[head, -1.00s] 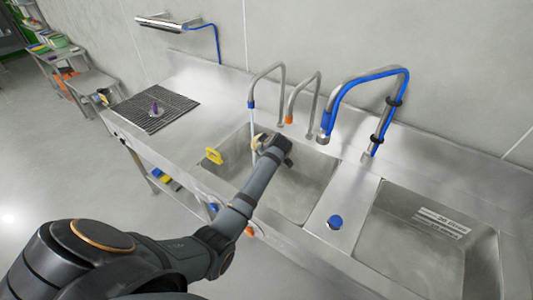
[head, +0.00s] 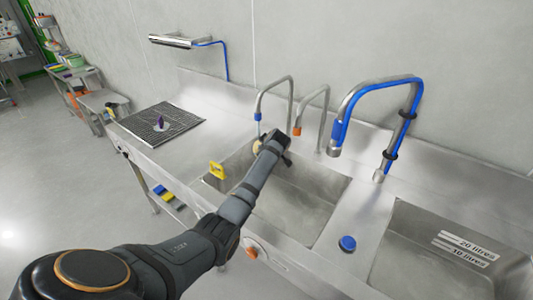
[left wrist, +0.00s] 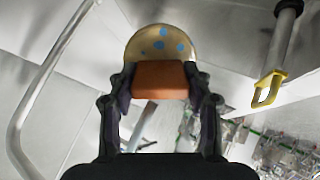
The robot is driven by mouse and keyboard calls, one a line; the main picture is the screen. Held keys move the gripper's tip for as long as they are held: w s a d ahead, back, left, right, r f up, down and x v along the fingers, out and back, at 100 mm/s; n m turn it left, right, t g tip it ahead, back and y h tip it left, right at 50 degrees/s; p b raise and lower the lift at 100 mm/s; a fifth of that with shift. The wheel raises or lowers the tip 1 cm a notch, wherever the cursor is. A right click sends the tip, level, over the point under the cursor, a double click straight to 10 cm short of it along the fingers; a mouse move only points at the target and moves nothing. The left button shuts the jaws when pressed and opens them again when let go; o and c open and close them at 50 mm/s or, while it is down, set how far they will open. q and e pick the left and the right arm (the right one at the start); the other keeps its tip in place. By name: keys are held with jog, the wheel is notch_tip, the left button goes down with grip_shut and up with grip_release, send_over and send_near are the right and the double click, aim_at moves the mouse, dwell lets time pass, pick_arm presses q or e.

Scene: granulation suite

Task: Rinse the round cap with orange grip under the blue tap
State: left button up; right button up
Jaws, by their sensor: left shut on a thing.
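My left gripper (head: 270,141) is shut on the orange grip (left wrist: 160,80) of the round cap (left wrist: 160,45). The cap is pale yellow with several blue spots on its face in the left wrist view. In the head view the cap (head: 258,147) shows as a pale edge beside the gripper, over the left basin. The blue-tipped tap (head: 257,117) is just above it. A thin pale blue stream runs from this tap down to about the cap; its lower course is hidden. My right gripper is in neither view.
An orange-tipped tap (head: 297,131) and a large blue-hosed tap (head: 335,148) stand to the right. A yellow handle-shaped thing (head: 216,170) is at the left basin's edge. A drain grid (head: 180,124) bears a purple-topped thing.

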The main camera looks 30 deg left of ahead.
pick_arm(q)
jog(key=shift+w, duration=0.1)
dwell(0.4)
jog(key=shift+w+d+b, duration=0.35)
jog(key=shift+d+b, duration=0.1)
jog(key=shift+s+a+r, duration=0.1)
jog(key=shift+a+p, duration=0.1)
jog(key=shift+p, duration=0.2)
jog(key=shift+s+a, duration=0.25)
jog(key=shift+s, duration=0.1)
jog(key=shift+w+d, duration=0.1)
jog(key=shift+w+d, duration=0.35)
